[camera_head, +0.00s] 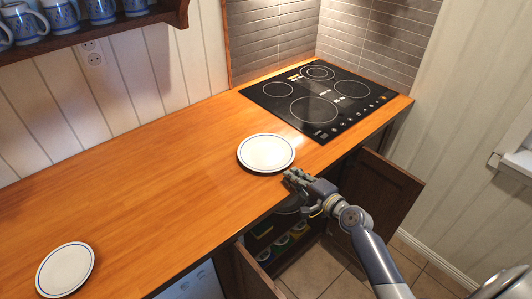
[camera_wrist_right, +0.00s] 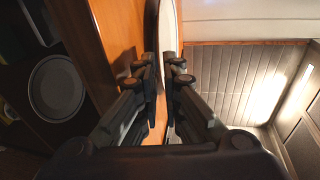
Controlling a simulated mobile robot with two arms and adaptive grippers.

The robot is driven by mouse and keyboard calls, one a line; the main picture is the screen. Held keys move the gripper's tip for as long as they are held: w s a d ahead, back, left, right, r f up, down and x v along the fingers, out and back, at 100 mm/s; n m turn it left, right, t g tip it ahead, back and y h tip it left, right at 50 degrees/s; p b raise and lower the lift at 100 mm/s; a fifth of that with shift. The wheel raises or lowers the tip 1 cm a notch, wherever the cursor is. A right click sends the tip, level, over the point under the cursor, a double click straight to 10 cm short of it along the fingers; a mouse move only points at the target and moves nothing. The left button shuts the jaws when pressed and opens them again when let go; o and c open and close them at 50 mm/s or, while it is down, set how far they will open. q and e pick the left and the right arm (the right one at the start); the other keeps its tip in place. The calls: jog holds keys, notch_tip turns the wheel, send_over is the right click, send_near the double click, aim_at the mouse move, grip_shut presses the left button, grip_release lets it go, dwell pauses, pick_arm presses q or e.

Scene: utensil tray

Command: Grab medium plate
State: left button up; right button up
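A white plate with a blue ring (camera_head: 266,152) is at the counter's front edge, left of the cooktop. My right gripper (camera_head: 291,174) is at its front right rim. In the right wrist view, the fingers (camera_wrist_right: 162,75) are close together with the pale plate edge (camera_wrist_right: 168,25) running between them. They look shut on the rim, with the contact partly hidden. A similar plate (camera_head: 65,269) lies at the counter's left front. A dark round dish (camera_wrist_right: 56,88) shows inside the cabinet in the right wrist view. My left gripper is not in view.
The wooden counter (camera_head: 150,170) is clear between the plates. A black cooktop (camera_head: 318,98) is behind and to the right. An open cabinet door (camera_head: 380,190) stands close to my right arm. Blue mugs (camera_head: 60,14) stand on a wall shelf at upper left.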

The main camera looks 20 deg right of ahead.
aim_at(282, 176)
jog(key=shift+w+a, duration=0.2)
jog(key=shift+w, duration=0.05)
jog(key=x, duration=0.2)
jog(key=p+x, duration=0.1)
jog(key=x, duration=0.1)
jog(key=shift+a, duration=0.35)
jog(key=shift+w+f, duration=0.15)
jog(key=shift+w, duration=0.1)
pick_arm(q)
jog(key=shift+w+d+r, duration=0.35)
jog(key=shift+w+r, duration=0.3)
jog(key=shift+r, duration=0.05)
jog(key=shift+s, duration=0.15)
pick_arm(e)
jog(key=shift+s, duration=0.1)
grip_shut()
jog(key=shift+r, duration=0.2)
